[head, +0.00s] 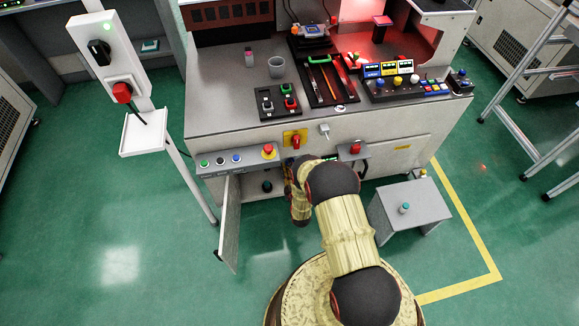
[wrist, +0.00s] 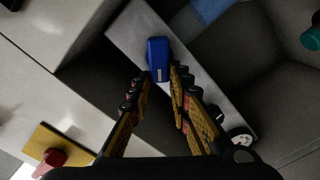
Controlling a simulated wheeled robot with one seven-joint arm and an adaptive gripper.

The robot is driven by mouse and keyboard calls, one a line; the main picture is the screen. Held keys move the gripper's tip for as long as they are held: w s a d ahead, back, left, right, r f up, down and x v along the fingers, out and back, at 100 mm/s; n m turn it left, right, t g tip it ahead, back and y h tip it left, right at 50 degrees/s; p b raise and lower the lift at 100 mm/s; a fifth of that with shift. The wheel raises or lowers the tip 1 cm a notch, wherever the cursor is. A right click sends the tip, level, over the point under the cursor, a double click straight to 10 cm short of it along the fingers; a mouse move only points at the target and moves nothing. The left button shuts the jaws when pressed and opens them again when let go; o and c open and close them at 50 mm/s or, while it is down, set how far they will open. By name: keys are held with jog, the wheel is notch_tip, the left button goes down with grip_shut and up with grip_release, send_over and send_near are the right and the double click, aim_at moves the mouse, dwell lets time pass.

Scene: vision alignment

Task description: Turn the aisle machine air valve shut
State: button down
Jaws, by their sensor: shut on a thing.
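In the wrist view a blue block-shaped valve handle (wrist: 158,52) with a small pale label sits on a light grey plate (wrist: 130,32). My gripper (wrist: 160,78) has one finger on each side of the handle's lower end and is shut on it. The handle's long side runs nearly up and down in the picture. In the head view my arm reaches to the machine's lower front, beside the open cabinet door (head: 230,222). My fingers and the handle are hidden there behind the arm.
In the wrist view a round gauge (wrist: 240,138) and a blue pipe (wrist: 208,10) are close by, and a red knob on a yellow plate (wrist: 45,160) is lower left. A small grey table (head: 410,206) stands right of my arm.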

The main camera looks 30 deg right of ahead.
jog(key=shift+w+a+f+n, duration=0.1)
jog(key=shift+f+n, duration=0.2)
jog(key=shift+n, duration=1.05)
jog(key=shift+s+a+f+n, duration=0.1)
jog(key=shift+f+n, duration=0.15)
jog(key=shift+n, duration=1.15)
jog(key=shift+w+a+f+n, duration=0.1)
jog(key=shift+f+n, duration=0.2)
jog(key=shift+n, duration=1.05)
jog(key=c, duration=1.6)
grip_release()
jog(key=shift+c, duration=0.2)
jog(key=v, duration=1.2)
